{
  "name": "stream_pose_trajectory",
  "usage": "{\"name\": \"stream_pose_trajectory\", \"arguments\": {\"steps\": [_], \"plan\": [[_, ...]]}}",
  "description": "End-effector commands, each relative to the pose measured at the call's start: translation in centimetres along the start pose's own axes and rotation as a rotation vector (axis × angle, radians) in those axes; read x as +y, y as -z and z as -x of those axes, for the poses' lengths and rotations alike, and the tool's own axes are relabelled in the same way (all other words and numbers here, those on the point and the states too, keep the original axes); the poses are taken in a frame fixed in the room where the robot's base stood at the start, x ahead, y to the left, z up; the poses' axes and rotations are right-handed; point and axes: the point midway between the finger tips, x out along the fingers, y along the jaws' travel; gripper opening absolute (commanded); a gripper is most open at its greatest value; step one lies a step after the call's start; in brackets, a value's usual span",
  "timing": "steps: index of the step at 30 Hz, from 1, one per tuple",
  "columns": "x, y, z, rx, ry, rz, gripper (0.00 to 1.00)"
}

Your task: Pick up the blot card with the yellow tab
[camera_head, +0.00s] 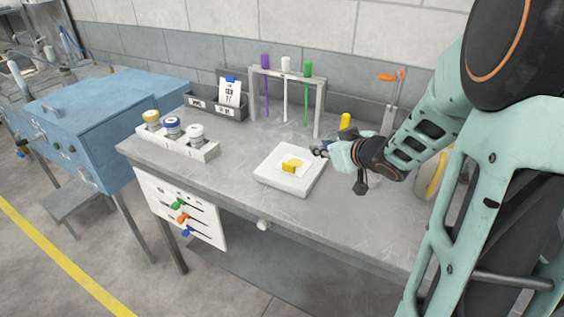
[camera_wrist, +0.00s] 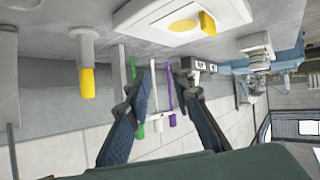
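The blot card with the yellow tab (camera_head: 294,163) lies flat on a white square plate (camera_head: 268,179) on the grey bench. It is white with a yellow round spot. In the wrist view the card (camera_wrist: 183,26) shows at the top, its yellow tab (camera_wrist: 208,23) standing up at one edge. My gripper (camera_head: 318,149) is by the plate's far right corner, to the right of the card and apart from it. In the wrist view my gripper (camera_wrist: 163,82) is open, with nothing between its two fingers.
A rack (camera_head: 288,73) with purple, white and green hanging tools stands behind the plate. A grey holder (camera_head: 222,108) carries a blue-tabbed card. Jars in a white tray (camera_head: 178,143) stand left. A yellow-topped post (camera_head: 345,121) is close behind my gripper.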

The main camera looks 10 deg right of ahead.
Motion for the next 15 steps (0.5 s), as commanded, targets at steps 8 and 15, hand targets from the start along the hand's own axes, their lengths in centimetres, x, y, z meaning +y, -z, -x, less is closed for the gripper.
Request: {"name": "stream_pose_trajectory", "arguments": {"steps": [8,15], "plan": [[-3.9,-2.7,1.8,0.035,0.197,-0.021,0.21],[-5.3,-3.1,0.1,0.041,0.236,-0.022,0.21]]}}
